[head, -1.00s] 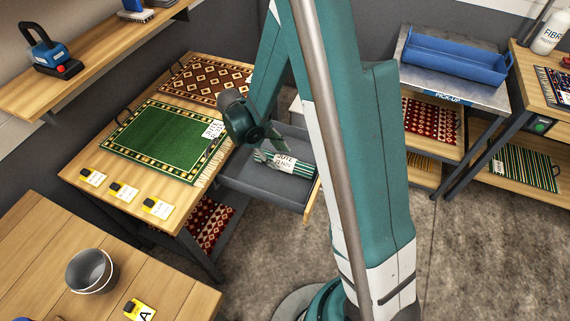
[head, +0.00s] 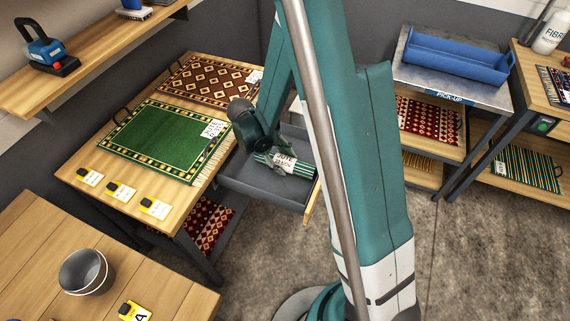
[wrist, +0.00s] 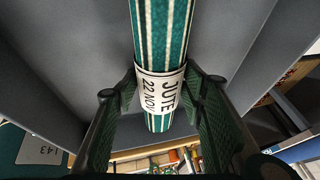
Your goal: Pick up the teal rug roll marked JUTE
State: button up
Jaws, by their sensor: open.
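The teal rug roll (head: 273,159) has pale stripes and a white paper band. It lies in an open grey drawer (head: 262,190) under the left table. In the wrist view the striped roll (wrist: 160,32) carries a band reading JUTE 22 NOV. My gripper (head: 276,152) is open, low over the roll. In the wrist view my gripper's fingers (wrist: 162,92) stand on either side of the roll at the band, with a gap showing at the left. The gripper hides part of the roll in the head view.
A green rug (head: 155,138) and a brown patterned rug (head: 205,80) lie on the table above. A blue tray (head: 455,58) stands on the pick-up bench at right.

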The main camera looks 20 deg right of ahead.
aim_at(284, 159)
jog(key=c, duration=0.8)
jog(key=shift+r, duration=0.15)
jog(key=shift+r+p, duration=1.5)
jog(key=shift+r, duration=3.4)
